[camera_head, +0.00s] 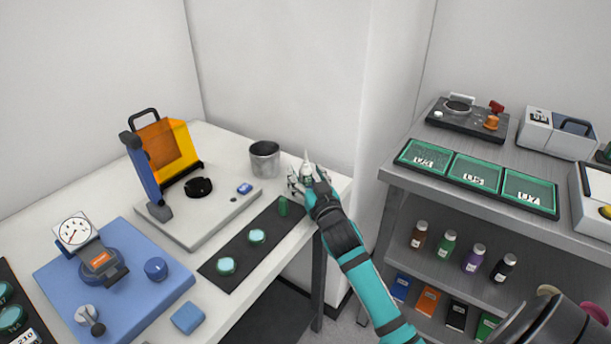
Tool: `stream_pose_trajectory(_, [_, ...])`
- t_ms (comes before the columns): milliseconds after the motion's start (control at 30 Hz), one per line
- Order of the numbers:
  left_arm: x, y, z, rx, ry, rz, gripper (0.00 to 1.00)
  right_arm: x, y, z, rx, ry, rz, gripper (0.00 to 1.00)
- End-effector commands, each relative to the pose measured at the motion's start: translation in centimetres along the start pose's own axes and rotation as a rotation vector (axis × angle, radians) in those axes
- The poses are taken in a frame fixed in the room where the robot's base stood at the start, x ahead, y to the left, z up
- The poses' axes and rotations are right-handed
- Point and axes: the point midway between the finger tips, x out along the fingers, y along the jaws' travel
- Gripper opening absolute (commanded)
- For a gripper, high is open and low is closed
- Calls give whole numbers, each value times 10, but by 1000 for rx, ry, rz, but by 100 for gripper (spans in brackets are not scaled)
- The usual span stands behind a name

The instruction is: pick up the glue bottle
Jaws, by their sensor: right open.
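The glue bottle (307,167) is a small white bottle with a pointed nozzle and some green on its body. It stands upright near the right end of the white table, in the camera_head view. My right gripper (302,184) is at the bottle, its teal arm coming in from the lower right. Its fingers are open and appear around or just in front of the bottle; I cannot tell if they touch it. The fingers and hand hide the bottle's lower part. My left gripper is not in view.
A grey metal cup (265,160) stands close left of the bottle. The interferometer with an orange screen (168,143) is further left. A grey shelf (400,178) stands at right.

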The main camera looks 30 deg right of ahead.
Motion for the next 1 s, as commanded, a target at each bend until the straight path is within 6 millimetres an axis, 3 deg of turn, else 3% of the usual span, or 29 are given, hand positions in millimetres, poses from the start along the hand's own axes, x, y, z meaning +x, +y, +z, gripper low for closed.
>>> stream_pose_trajectory(67, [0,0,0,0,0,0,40,0,0,0,0,0,0,54])
stream_pose_trajectory(467, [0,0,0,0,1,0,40,0,0,0,0,0,0,2])
stream_pose_trajectory(767, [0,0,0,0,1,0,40,0,0,-2,0,1,0,0])
stream_pose_trajectory(1000, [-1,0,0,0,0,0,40,0,0,-21,-1,4,-1,0])
